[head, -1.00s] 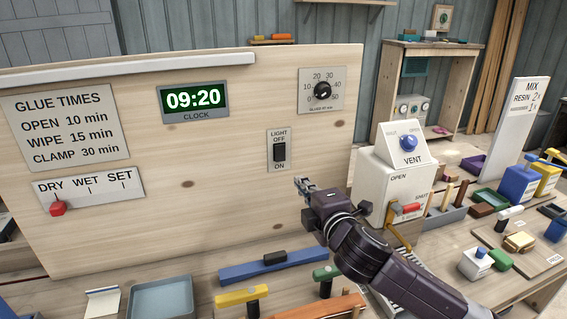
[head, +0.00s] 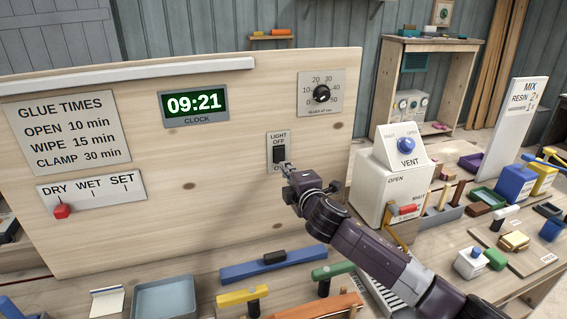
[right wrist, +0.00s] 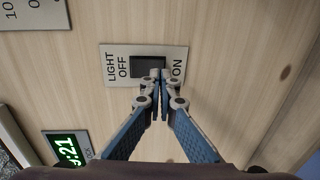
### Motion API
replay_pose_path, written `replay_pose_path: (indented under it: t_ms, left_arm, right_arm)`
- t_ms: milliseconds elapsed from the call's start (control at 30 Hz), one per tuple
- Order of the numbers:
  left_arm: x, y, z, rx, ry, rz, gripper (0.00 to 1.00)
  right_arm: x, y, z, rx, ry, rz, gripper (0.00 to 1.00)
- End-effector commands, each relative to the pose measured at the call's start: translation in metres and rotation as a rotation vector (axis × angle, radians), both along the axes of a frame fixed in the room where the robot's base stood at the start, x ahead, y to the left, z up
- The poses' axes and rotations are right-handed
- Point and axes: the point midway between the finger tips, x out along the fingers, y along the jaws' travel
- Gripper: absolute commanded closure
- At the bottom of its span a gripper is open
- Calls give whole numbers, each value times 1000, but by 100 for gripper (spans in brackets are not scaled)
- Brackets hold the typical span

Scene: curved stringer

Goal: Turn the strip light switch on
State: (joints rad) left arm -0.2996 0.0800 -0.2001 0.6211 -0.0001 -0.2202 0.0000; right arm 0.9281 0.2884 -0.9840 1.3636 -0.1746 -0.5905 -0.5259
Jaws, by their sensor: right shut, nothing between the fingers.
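The light switch (head: 279,153) is a black rocker on a grey plate marked LIGHT, OFF and ON, on the upright wooden board. My right gripper (head: 285,168) is shut and empty, with its fingertips at the lower, ON end of the rocker. In the right wrist view, the fingertips (right wrist: 157,78) overlap the edge of the rocker (right wrist: 146,65) beside the word ON. I cannot tell whether they touch it. The strip light (head: 130,77) is a pale bar along the board's top edge and looks unlit. My left gripper is not in view.
A dial (head: 321,94) sits above right of the switch, and a clock (head: 194,102) to its left. The white vent box (head: 388,188) stands right of the board, close to my right arm. Clamps (head: 267,266) and a tray (head: 163,299) lie on the bench below.

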Motion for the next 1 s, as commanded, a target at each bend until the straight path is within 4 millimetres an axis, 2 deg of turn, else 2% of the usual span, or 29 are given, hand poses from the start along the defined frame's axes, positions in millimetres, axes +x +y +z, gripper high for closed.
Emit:
replay_pose_path:
  t_ms: [100, 300, 733, 867, 1000]
  left_arm:
    - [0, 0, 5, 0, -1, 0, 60]
    - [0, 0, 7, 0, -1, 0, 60]
    - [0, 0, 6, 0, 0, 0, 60]
    - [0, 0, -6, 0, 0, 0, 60]
    - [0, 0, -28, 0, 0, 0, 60]
  right_arm:
    - [11, 4, 0, -2, -1, 0, 100]
    - [21, 7, -3, 0, 0, 1, 100]
    - [23, 8, -4, -1, 0, 0, 100]
    - [24, 8, -8, 4, -15, 0, 100]
    - [28, 10, -13, 16, -47, 2, 100]
